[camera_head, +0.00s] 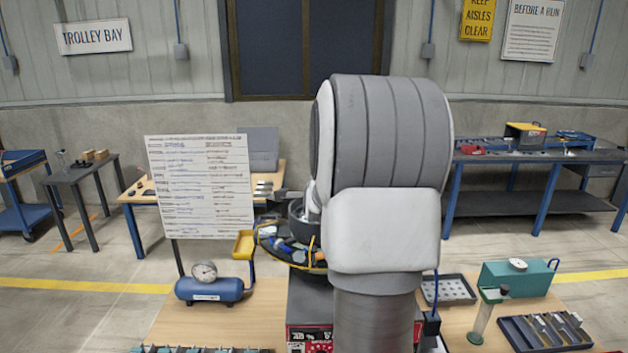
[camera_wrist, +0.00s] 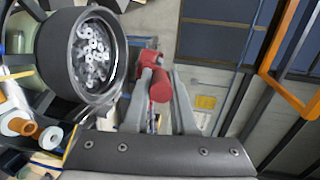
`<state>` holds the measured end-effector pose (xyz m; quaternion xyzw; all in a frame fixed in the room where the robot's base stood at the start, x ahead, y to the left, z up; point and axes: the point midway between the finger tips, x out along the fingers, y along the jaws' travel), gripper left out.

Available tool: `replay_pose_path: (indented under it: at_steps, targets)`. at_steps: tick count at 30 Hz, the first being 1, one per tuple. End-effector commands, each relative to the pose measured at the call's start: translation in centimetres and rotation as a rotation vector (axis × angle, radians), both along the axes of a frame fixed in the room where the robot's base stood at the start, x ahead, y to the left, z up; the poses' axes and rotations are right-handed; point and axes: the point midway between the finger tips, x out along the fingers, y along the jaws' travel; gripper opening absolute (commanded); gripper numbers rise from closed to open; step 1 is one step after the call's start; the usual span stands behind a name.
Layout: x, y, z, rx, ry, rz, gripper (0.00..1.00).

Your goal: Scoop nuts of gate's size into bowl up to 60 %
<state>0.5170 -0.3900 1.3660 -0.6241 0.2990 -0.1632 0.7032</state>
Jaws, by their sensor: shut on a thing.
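My gripper (camera_wrist: 155,105) is shut on a red handle (camera_wrist: 158,85), which lies between its two grey fingers in the wrist view. A dark round vessel (camera_wrist: 118,75) with many shiny nuts (camera_wrist: 92,52) inside is left of the fingers; I cannot tell whether the handle belongs to it. In the head view my arm hides the gripper. Left of the arm is the feeder (camera_head: 268,236), with a yellow rim and coloured pieces, on a dark stand. A dark ring-shaped vessel (camera_head: 298,222) shows just above it, partly hidden. A yellow chute (camera_head: 244,244) sits at its left.
A written whiteboard (camera_head: 200,185) and a blue tank with a gauge (camera_head: 208,288) stand left of the feeder.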

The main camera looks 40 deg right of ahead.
Motion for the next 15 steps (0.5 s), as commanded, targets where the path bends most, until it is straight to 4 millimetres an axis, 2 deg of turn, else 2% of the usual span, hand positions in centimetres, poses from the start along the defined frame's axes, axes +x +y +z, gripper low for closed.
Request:
replay_pose_path:
  at_steps: [11, 15]
  targets:
    - [-1.3, -1.0, -3.6, 0.203, -0.292, -0.001, 0.00]
    - [-1.7, -1.2, -4.1, 0.300, -0.434, -0.001, 0.00]
